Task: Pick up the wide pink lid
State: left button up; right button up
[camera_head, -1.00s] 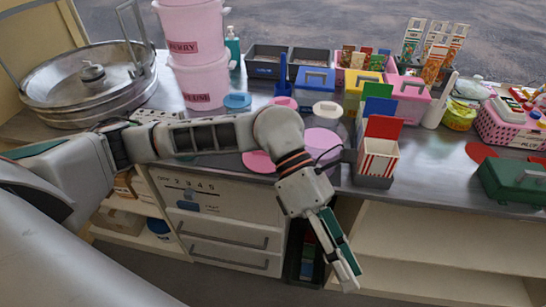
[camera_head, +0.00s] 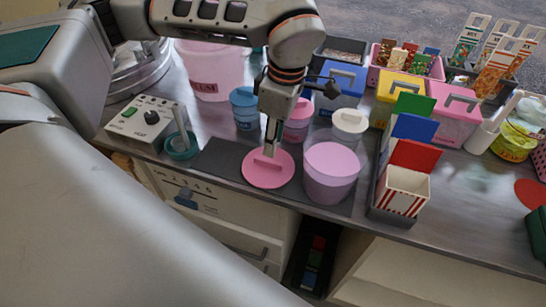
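The wide pink lid (camera_head: 259,178) is a flat round disc with a raised handle bar. It lies near the front edge of the counter, partly over a dark grey mat (camera_head: 219,158). My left gripper (camera_head: 270,152) points down from above, with its fingertips at the lid's handle. The fingers look close together and hide part of the handle, so I cannot tell whether they grip it. The lid looks flat on the surface. My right gripper is not in view.
A pale pink tub (camera_head: 331,178) stands close to the lid's right. A small pink pot (camera_head: 298,122) and a blue pot (camera_head: 244,108) stand behind. A striped popcorn box (camera_head: 404,193) stands farther right. A control box (camera_head: 147,120) and teal bowl (camera_head: 181,146) are at left.

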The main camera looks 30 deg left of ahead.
aim_at(268, 161)
pick_arm(q)
jog(key=shift+s+a+f, duration=0.1)
jog(key=shift+s+f, duration=0.05)
jog(key=shift+f, duration=0.3)
jog(key=shift+s+a+f, duration=0.1)
jog(key=shift+s+f, duration=0.05)
jog(key=shift+f, duration=0.3)
jog(key=f, duration=0.4)
jog(key=shift+s+a+f, duration=0.1)
jog(key=shift+a+f, duration=0.15)
jog(key=shift+a, duration=0.05)
grip_shut()
